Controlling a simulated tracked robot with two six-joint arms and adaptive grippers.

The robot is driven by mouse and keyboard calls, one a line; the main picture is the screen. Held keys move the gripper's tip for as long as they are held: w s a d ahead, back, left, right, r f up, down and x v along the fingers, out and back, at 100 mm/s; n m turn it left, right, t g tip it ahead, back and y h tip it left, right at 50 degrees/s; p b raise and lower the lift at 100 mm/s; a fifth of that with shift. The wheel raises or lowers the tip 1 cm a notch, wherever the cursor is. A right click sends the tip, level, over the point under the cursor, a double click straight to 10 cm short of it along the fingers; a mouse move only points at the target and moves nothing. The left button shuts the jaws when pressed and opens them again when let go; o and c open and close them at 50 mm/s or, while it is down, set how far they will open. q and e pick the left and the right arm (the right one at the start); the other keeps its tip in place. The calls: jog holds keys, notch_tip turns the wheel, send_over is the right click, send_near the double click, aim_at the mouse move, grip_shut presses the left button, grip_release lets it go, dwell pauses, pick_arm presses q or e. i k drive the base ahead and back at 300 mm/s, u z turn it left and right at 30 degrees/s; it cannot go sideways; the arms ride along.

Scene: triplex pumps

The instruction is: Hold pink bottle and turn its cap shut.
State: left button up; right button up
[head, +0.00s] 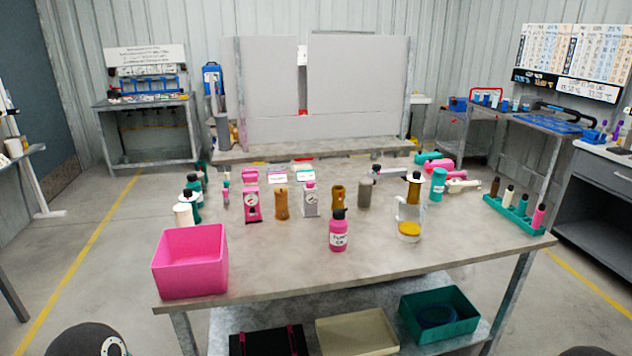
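The pink bottle (339,235) stands upright near the front middle of the table, with a label on its front. Its dark cap (339,214) sits on top of the neck; I cannot tell how tight it is. Neither of my grippers shows in the head view. Only dark rounded parts, which look like my own arms, show at the bottom left and bottom right edges. Nothing touches the bottle.
A pink bin (190,262) stands at the table's front left. A clear jug with yellow contents (409,230) is right of the bottle. Several small pumps and bottles stand behind. A teal rack (515,216) is at the right edge. The front table area beside the bottle is clear.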

aim_at(338, 215)
jog(key=i, duration=0.9)
